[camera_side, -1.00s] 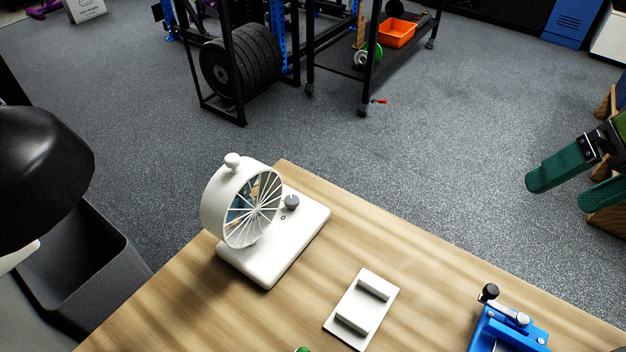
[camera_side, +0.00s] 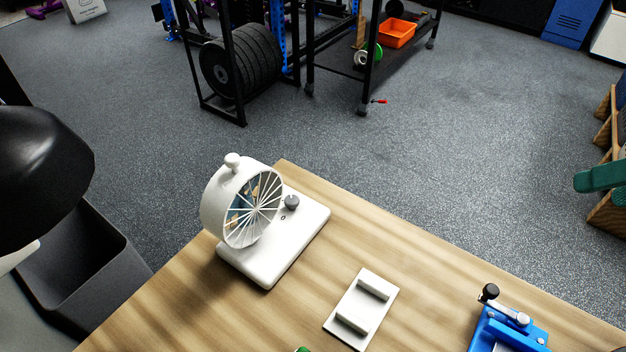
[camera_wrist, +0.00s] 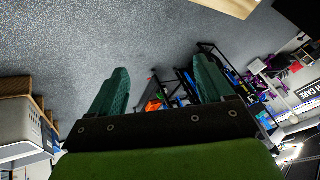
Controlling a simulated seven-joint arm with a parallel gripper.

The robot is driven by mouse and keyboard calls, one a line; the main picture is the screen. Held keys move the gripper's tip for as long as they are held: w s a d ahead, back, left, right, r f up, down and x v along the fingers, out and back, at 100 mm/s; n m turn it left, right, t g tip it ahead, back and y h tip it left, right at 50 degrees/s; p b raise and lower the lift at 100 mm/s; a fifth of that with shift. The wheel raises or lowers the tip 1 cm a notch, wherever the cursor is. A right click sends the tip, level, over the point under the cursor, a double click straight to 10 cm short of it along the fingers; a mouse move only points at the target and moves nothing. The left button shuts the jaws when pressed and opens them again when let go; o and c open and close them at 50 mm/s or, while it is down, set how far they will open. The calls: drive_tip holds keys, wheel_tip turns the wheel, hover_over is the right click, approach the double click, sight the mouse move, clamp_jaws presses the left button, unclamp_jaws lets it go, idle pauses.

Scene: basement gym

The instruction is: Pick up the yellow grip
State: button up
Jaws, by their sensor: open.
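I see no yellow grip in either view. My gripper (camera_wrist: 160,75) shows in the wrist view as two green fingers, spread apart with nothing between them. In the side view, only a green part of my gripper (camera_side: 600,178) shows at the right edge, above the floor and away from the table. The wooden table (camera_side: 215,320) carries a white fan-like device (camera_side: 240,210), a white plate with two raised bars (camera_side: 362,308) and a blue device with a black knob (camera_side: 508,330). A small green thing (camera_side: 302,350) is cut off at the bottom edge.
A dark grey bin (camera_side: 80,265) and a black rounded lamp-like shape (camera_side: 45,180) stand left of the table. A rack with black weight plates (camera_side: 240,65) and a shelf with an orange tray (camera_side: 397,33) stand behind. The floor between is mostly clear.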

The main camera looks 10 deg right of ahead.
drive_tip(key=a+f+n+g, duration=0.2)
drive_tip(key=a+n+g, duration=0.1)
drive_tip(key=a, duration=0.6)
drive_tip(key=a+f+n+g, duration=0.3)
drive_tip(key=a+g, duration=0.1)
drive_tip(key=a, duration=0.5)
drive_tip(key=s+a+f+n+g+h, duration=0.1)
drive_tip(key=s+a+g+h, duration=0.1)
drive_tip(key=s+a, duration=0.35)
drive_tip(key=s+a+f+n+g+h, duration=0.1)
drive_tip(key=s+a+f+g+h, duration=0.15)
drive_tip(key=a, duration=0.65)
drive_tip(key=x, duration=0.5)
drive_tip(key=d+x, duration=0.1)
drive_tip(key=x, duration=0.9)
drive_tip(key=shift+s+d+f, duration=0.1)
drive_tip(key=shift+s+d, duration=0.05)
drive_tip(key=shift+d, duration=0.1)
drive_tip(key=c, duration=1.3)
